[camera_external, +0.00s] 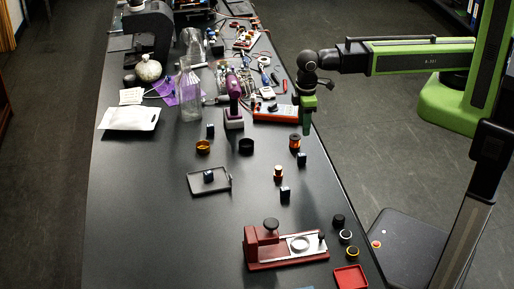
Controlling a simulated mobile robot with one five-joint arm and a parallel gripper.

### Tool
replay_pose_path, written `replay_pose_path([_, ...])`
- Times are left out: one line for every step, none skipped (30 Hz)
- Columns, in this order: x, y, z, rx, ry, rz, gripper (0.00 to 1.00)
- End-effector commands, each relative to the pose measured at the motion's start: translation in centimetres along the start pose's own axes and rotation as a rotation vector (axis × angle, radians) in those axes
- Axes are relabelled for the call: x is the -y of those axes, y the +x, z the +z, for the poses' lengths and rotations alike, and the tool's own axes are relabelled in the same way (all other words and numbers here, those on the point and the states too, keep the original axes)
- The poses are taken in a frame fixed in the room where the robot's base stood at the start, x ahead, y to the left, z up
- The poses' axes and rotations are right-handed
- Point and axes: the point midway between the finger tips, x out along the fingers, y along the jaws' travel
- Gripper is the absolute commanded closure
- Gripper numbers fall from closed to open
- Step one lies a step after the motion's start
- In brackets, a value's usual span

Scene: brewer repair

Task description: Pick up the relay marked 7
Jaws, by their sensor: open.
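Several small dark relay-like blocks stand on the black table. One block (210,131) is behind the amber ring, one block (302,160) is at the right near the table edge, and one block (285,194) is farther forward. Another block (209,176) sits in a dark shallow tray (194,190). Their markings are too small to read, so I cannot tell which is marked 7. My gripper (307,128) points down over the right side of the table, behind the right-hand block and an orange-and-dark cylinder (295,143). It is open and appears empty.
A red brewer-like fixture (262,250) and a red tray (350,277) are at the front. A clear bottle (187,95), a purple tool (234,100) and a red-orange meter (274,114) stand behind. The table's front left is clear.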

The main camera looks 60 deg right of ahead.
Motion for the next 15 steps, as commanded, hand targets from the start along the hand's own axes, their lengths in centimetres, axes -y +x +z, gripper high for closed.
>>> replay_pose_path([0.0, 2.3, 0.0, 0.000, 0.000, 0.000, 0.55])
replay_pose_path([0.0, 3.0, 0.0, 0.000, 0.000, 0.000, 0.55])
replay_pose_path([0.0, 3.8, 0.0, 0.000, 0.000, 0.000, 0.55])
replay_pose_path([0.0, 4.4, 0.0, 0.000, 0.000, 0.000, 0.55])
replay_pose_path([0.0, 5.0, 0.0, 0.000, 0.001, 0.000, 0.55])
replay_pose_path([-0.1, 5.9, 0.0, 0.000, 0.001, 0.000, 0.55])
replay_pose_path([-0.1, 6.5, 0.0, 0.000, 0.001, 0.000, 0.55])
replay_pose_path([-0.1, 7.1, 0.0, 0.000, 0.001, 0.000, 0.55])
replay_pose_path([-0.1, 7.9, 0.0, 0.000, 0.001, 0.000, 0.55])
replay_pose_path([-0.1, 8.5, 0.0, 0.000, 0.001, 0.000, 0.55])
replay_pose_path([-0.1, 8.9, 0.0, 0.000, 0.001, 0.000, 0.55])
replay_pose_path([-0.1, 9.4, 0.0, 0.000, 0.001, 0.000, 0.55])
replay_pose_path([-0.1, 9.6, 0.0, 0.000, 0.001, 0.000, 0.55])
replay_pose_path([-0.1, 9.6, 0.0, 0.000, 0.001, 0.000, 0.55])
replay_pose_path([-0.1, 9.6, 0.0, 0.000, 0.001, 0.000, 0.55])
